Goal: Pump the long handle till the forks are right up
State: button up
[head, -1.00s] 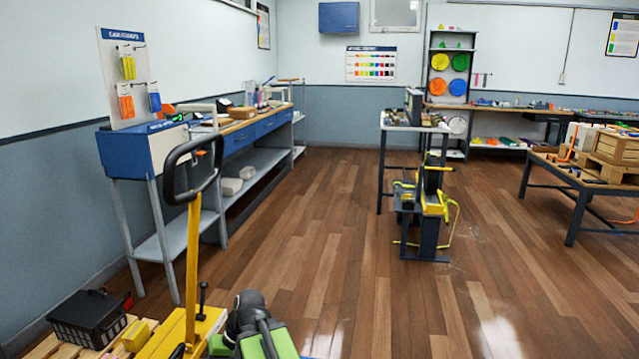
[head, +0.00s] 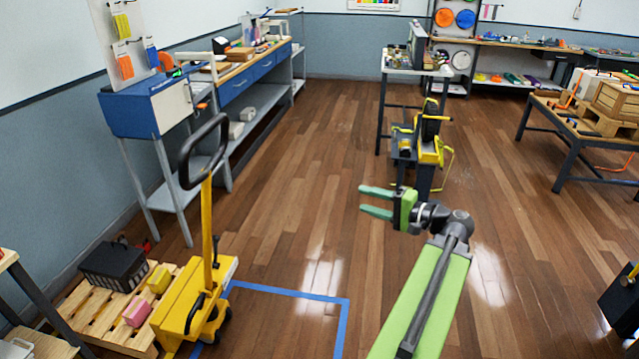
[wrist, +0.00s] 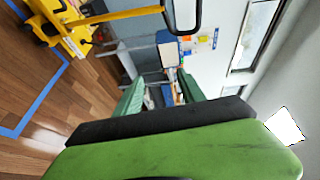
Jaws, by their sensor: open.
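A yellow pallet jack (head: 190,300) stands at the lower left, its long yellow handle (head: 207,235) upright and topped by a black loop grip (head: 186,155). Its forks are hidden; a wooden pallet (head: 85,310) lies against its left side. My gripper (head: 363,201) is open and empty over the floor, well to the right of the handle and apart from it. In the wrist view the green fingers (wrist: 160,92) are spread, and the handle (wrist: 120,15) and loop grip (wrist: 196,20) show beyond them at the top.
The pallet carries a black crate (head: 115,262) and small yellow and pink boxes. Blue tape (head: 290,293) marks the floor beside the jack. A blue and grey bench (head: 150,108) stands behind the handle. A yellow and black machine (head: 420,150) stands beyond my gripper. The middle floor is clear.

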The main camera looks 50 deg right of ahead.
jog(key=w+a+f+b, duration=0.1)
jog(key=w+a, duration=0.1)
jog(key=w, duration=1.4)
jog(key=shift+w+a+f+b, duration=0.15)
jog(key=shift+a+f+b, duration=0.15)
jog(key=shift+a+f, duration=0.05)
grip_shut()
dwell(0.3)
grip_release()
jog(key=s+d+r+p, duration=0.1)
jog(key=s+d, duration=0.1)
jog(key=s, duration=1.5)
jog(key=shift+d+r+p, duration=0.4)
jog(key=shift+s, duration=0.1)
